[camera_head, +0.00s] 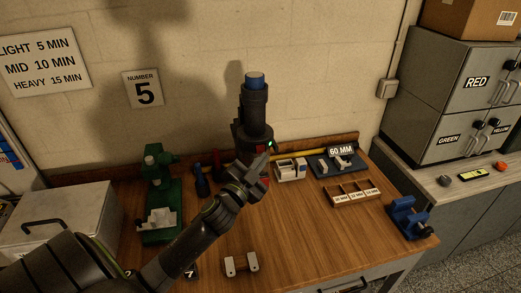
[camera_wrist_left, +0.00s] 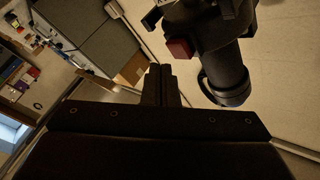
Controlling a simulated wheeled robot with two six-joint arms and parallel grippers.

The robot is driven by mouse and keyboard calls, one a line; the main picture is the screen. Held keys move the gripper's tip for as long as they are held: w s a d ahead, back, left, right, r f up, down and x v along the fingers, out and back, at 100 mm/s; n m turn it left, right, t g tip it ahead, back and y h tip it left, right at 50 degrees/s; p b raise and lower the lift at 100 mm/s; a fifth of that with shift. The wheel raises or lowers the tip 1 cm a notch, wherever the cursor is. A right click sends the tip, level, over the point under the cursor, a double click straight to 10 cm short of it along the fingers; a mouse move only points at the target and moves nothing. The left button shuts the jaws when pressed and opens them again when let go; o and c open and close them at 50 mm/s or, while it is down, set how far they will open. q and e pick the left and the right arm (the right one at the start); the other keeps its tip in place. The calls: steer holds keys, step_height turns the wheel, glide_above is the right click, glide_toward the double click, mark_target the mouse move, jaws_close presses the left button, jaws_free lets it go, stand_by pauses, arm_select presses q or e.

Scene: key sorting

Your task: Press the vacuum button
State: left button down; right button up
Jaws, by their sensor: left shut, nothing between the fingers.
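The vacuum (camera_head: 254,110) is a dark upright cylinder with a blue top, standing at the back of the bench against the wall. In the left wrist view its dark body (camera_wrist_left: 229,75) fills the upper right, and a red square button (camera_wrist_left: 179,49) shows on it. My left gripper (camera_head: 267,152) is shut and empty, right in front of the vacuum's lower part, which it partly hides in the head view. In the left wrist view its closed fingertips (camera_wrist_left: 160,70) are just below and left of the button, with a gap between them in the picture. My right gripper is not in view.
A green press (camera_head: 160,200) and a grey metal box (camera_head: 70,222) stand on the left. A wooden compartment tray (camera_head: 353,193), a 60 MM fixture (camera_head: 338,165) and a blue vise (camera_head: 408,217) are on the right. Grey cabinets (camera_head: 440,110) stand beyond the bench.

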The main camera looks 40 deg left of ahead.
arm_select(q)
steer(key=s+d+p, duration=0.2)
steer(key=s+d, duration=0.2)
steer(key=shift+d+p, duration=0.3)
steer(key=shift+p, duration=0.1)
steer(key=shift+w, duration=0.1)
stand_by(0.6)
